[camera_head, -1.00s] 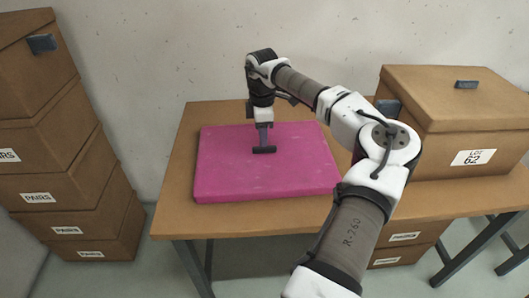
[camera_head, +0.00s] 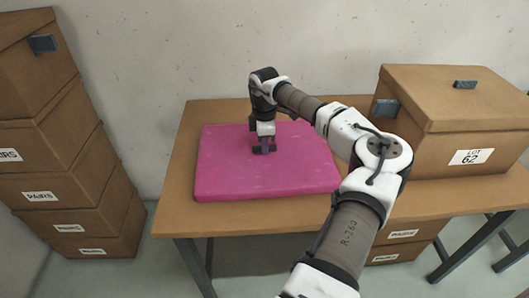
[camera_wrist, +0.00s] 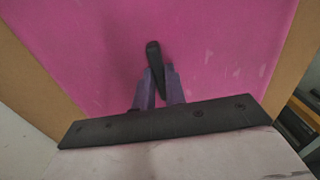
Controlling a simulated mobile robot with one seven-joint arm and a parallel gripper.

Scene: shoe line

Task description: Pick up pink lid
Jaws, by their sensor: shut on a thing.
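The pink lid (camera_head: 225,175) is a flat slab lying on the brown table. It fills most of the wrist view (camera_wrist: 230,60). A small dark handle (camera_wrist: 153,50) stands near the middle of its top. My gripper (camera_head: 264,148) points straight down at the lid's middle, and its fingers (camera_wrist: 159,75) are shut on the handle, one on each side. The lid still appears to rest flat on the table. Part of the handle is hidden between the fingers.
A brown lidded box (camera_head: 455,135) labelled LOT 62 stands on the table (camera_head: 178,205) at the right. Stacked brown boxes (camera_head: 70,190) stand on the floor at the left. Another box (camera_head: 405,250) is below the table. A bare wall (camera_head: 200,50) rises behind.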

